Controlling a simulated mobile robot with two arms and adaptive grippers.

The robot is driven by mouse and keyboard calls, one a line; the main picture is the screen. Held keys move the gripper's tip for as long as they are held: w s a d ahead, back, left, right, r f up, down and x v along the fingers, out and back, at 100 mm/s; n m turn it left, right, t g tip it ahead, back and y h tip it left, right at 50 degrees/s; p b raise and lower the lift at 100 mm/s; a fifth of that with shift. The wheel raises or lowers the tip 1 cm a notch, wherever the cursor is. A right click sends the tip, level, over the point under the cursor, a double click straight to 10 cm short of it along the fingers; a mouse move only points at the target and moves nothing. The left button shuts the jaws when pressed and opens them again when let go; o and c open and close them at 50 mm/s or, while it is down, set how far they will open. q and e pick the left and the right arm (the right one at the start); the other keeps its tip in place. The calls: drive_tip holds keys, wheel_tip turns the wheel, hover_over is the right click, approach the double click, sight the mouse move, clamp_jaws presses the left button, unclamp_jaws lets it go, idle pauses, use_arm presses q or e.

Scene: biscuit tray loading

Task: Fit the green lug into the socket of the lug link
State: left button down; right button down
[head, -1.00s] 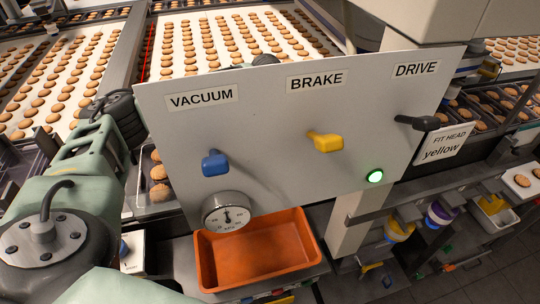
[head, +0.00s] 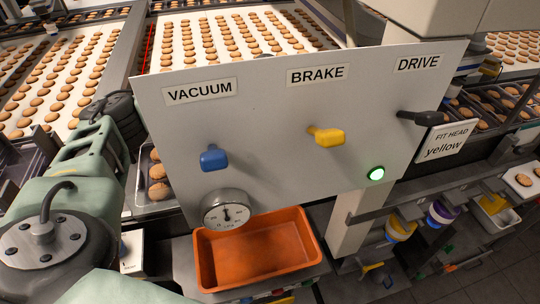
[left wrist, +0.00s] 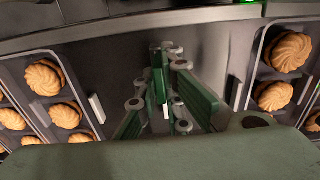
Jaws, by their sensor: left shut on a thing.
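My left gripper (left wrist: 167,85) shows in the left wrist view, its green finger links close together. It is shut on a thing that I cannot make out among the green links. In the head view my left arm comes in from the left and its gripper is hidden behind the grey panel. I cannot make out the green lug, the lug link or its socket in either view. My right gripper is not in view.
The panel (head: 285,130) carries a blue VACUUM handle (head: 214,158), a yellow BRAKE handle (head: 328,137), a black DRIVE handle (head: 422,118), a gauge (head: 226,211) and a lit green lamp (head: 376,173). An orange bin (head: 208,266) stands below. Biscuit trays (left wrist: 66,62) flank my left gripper.

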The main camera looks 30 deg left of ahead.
use_arm(q)
drive_tip(key=shift+f+b, duration=0.95)
drive_tip(key=shift+f, duration=0.2)
drive_tip(key=c, duration=1.8)
unclamp_jaws()
wheel_tip(320, 180, up, 12)
drive_tip(key=shift+r, duration=0.1)
